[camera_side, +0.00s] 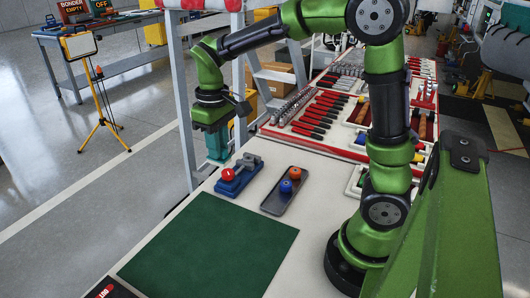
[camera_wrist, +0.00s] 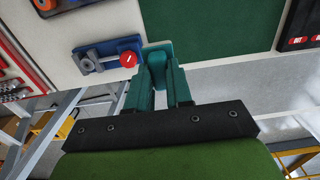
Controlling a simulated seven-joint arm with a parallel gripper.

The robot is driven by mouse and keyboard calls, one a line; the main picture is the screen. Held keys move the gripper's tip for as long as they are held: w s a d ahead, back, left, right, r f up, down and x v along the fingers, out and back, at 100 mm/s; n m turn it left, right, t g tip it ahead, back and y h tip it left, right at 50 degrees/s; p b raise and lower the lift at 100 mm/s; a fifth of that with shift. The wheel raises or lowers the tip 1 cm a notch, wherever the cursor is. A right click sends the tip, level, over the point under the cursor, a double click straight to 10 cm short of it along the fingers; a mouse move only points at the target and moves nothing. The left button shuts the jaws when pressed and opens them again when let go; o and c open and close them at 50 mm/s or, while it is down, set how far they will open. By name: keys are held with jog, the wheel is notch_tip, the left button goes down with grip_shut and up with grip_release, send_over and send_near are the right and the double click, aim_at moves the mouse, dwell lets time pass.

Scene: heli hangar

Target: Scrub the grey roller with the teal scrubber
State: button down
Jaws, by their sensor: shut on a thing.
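My gripper (camera_side: 214,132) hangs at the bench's left edge, behind and to the left of the blue fixture. It is shut on the teal scrubber (camera_wrist: 156,50). The fingers also look teal, so where scrubber and fingers part is hard to tell. The blue fixture (camera_side: 236,182) stands on the bench with a red knob (camera_side: 227,173) at its front and the grey roller (camera_side: 250,160) on top towards the back. In the wrist view the grey roller (camera_wrist: 90,63) and red knob (camera_wrist: 128,59) lie left of the scrubber. The scrubber looks apart from the roller.
A dark tray (camera_side: 272,207) with orange and blue round pieces lies right of the fixture. A green mat (camera_side: 210,245) covers the bench front. Behind is a red-edged tool tray (camera_side: 300,139) with several tools. A grey ladder frame (camera_side: 184,115) stands left of my gripper.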

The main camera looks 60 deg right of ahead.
jog(key=w+d+f, duration=0.2)
jog(key=d, duration=0.9)
jog(key=w+d+f, duration=0.1)
jog(key=d+f, duration=0.1)
jog(key=d, duration=0.8)
jog(key=shift+w+f, duration=0.15)
jog(key=shift+f, duration=3.8)
jog(key=shift+w+a+f, duration=0.25)
jog(key=shift+a+f, duration=0.05)
jog(key=shift+a, duration=0.35)
jog(key=shift+w+a, duration=0.2)
jog(key=shift+a, duration=0.45)
jog(key=shift+w+a, duration=0.2)
jog(key=shift+a, duration=0.45)
jog(key=d, duration=0.2)
jog(key=s+d, duration=0.1)
jog(key=d, duration=0.1)
jog(key=shift+s, duration=0.15)
notch_tip(320, 180, up, 8)
jog(key=shift+r, duration=0.2)
